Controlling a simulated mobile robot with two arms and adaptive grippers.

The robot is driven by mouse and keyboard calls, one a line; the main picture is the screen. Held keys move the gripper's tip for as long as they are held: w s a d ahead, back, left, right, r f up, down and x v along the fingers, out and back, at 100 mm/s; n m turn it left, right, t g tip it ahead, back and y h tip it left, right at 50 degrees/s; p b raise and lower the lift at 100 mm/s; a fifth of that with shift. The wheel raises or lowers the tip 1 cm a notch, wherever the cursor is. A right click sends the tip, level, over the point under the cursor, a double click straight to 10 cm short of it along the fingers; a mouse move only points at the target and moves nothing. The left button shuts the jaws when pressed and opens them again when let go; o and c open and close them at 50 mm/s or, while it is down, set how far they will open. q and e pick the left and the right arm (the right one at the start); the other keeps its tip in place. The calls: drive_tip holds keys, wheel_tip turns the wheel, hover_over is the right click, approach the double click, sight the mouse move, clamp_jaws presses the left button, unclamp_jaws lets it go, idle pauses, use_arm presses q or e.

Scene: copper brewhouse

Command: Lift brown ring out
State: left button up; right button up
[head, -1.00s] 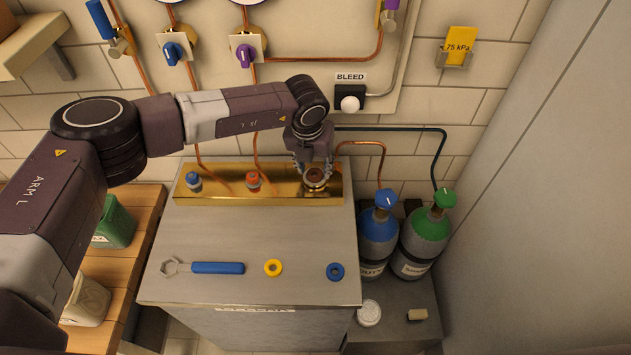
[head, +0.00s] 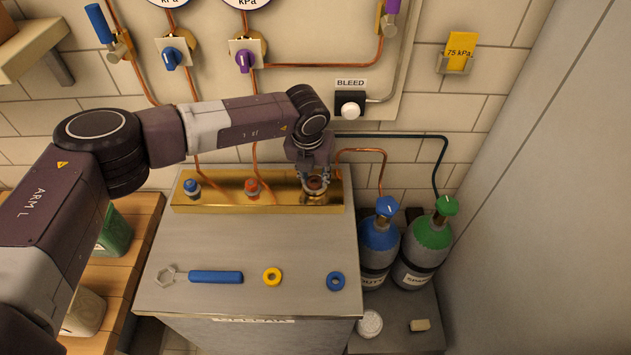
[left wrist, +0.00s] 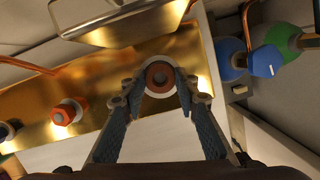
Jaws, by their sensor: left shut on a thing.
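The brown ring (head: 315,183) is at the right end of the brass block (head: 222,203), at the right-hand fitting. My left gripper (head: 315,178) reaches down over it from above, with its fingers shut on the ring's two sides. In the left wrist view the brown ring (left wrist: 159,77) shows between the fingertips (left wrist: 158,88), with a pale round rim around it. I cannot tell whether it is clear of its seat. My right gripper is not in view.
Blue (head: 191,187) and red (head: 252,188) fittings stand left on the block. A blue-handled wrench (head: 215,277), a yellow ring (head: 272,277) and a blue ring (head: 336,281) lie on the metal top. Blue-capped (head: 380,240) and green-capped (head: 429,240) cylinders stand at right.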

sight(314, 182)
use_arm(q)
drive_tip(key=shift+r, duration=0.9)
drive_tip(key=shift+r+p, duration=0.5)
drive_tip(key=shift+r, duration=0.9)
drive_tip(key=shift+f, duration=0.1)
